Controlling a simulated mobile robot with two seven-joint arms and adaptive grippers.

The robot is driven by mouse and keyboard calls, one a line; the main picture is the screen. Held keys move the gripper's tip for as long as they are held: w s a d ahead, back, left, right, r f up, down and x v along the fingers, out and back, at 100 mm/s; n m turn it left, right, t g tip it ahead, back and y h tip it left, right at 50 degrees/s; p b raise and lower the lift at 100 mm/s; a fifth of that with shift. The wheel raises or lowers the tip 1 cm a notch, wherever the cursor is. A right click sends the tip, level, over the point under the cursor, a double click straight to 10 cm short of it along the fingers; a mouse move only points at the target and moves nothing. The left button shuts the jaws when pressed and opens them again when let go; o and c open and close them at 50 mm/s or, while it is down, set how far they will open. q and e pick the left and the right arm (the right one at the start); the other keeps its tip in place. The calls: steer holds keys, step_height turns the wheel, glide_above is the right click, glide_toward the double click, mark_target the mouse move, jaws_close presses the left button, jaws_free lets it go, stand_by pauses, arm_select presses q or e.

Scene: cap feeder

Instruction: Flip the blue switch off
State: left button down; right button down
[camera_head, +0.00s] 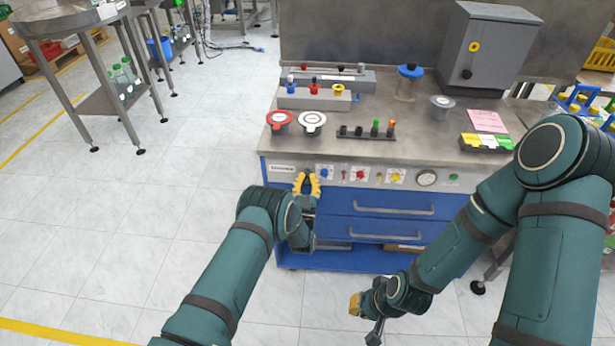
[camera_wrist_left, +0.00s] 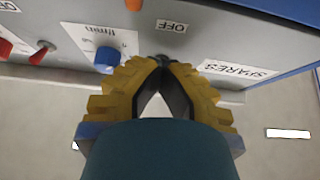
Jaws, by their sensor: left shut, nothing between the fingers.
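The blue switch is not clearly visible. The spot on the panel between the SPARES label and the blue knob, by an OFF label (camera_wrist_left: 171,26), is covered by my left gripper (camera_head: 307,177). In the left wrist view, its yellow fingers (camera_wrist_left: 162,62) are shut with the tips together, empty, right at the panel. Whether they touch a switch lever cannot be told. The blue knob (camera_wrist_left: 108,58) is just left of the fingertips there; it also shows in the head view (camera_head: 326,172). My right gripper (camera_head: 362,312) hangs low in front of the bench, its jaw state unclear.
The blue bench front (camera_head: 350,203) has drawers below the panel. The panel also has a red switch (camera_head: 345,175), a red knob (camera_head: 360,174), a yellow knob (camera_head: 396,178) and a gauge (camera_head: 427,178). Red and white capped jars (camera_head: 279,120) stand on top.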

arm_select(q)
steer(key=shift+f+t, duration=0.15)
steer(key=shift+t, duration=0.15)
steer(key=c, duration=1.4)
jaws_free()
steer(key=v, duration=1.2)
